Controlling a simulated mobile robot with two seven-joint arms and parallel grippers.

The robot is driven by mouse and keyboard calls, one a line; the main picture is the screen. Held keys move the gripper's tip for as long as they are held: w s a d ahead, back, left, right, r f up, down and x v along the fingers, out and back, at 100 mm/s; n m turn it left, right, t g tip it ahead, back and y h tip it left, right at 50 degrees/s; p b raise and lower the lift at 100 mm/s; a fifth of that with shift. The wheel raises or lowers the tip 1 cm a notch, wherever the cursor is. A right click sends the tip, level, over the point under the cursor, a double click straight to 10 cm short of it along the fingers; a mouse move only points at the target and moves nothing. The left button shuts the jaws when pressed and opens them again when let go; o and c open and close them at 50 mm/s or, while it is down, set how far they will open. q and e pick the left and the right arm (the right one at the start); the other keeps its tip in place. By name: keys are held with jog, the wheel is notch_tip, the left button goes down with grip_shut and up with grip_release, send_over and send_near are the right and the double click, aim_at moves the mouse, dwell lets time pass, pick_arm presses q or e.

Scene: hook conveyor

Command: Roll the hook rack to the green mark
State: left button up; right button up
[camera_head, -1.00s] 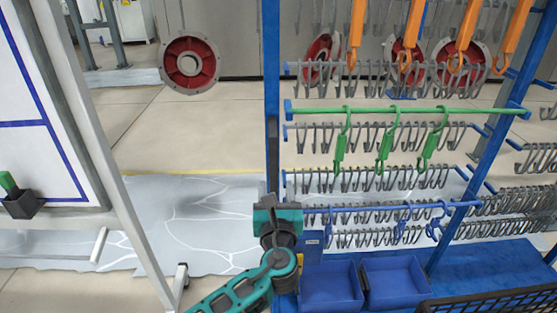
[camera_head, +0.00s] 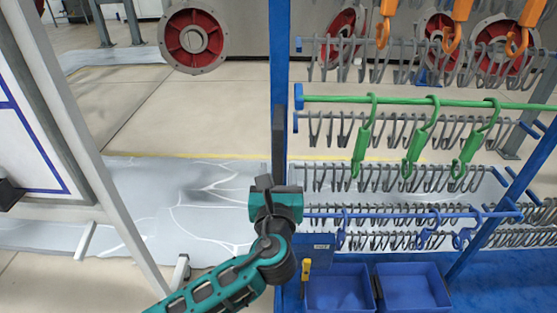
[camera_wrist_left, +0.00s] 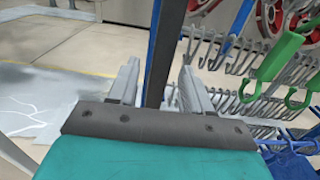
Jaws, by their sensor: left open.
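The blue hook rack (camera_head: 280,60) fills the right half of the head view, with rows of grey hooks, green hooks (camera_head: 362,143) on a green rail and orange hooks (camera_head: 455,22) at the top. A dark grip (camera_head: 278,130) is on its left upright. My left gripper (camera_head: 270,188) is at that upright, below the dark grip. In the left wrist view its two fingers (camera_wrist_left: 159,72) are apart, with the blue upright (camera_wrist_left: 166,45) showing between them; contact cannot be told. No green mark on the floor shows. My right gripper is not in view.
Blue bins (camera_head: 338,287) sit at the rack's base. A white-framed board (camera_head: 30,125) stands at the left. Red round parts (camera_head: 193,37) are at the back. The beige floor (camera_head: 200,110) between board and rack is clear, with a grey patch (camera_head: 150,205) on it.

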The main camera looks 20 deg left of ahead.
pick_arm(q)
jog(key=x, duration=0.5)
grip_shut()
dwell(0.4)
jog(key=shift+d, duration=0.1)
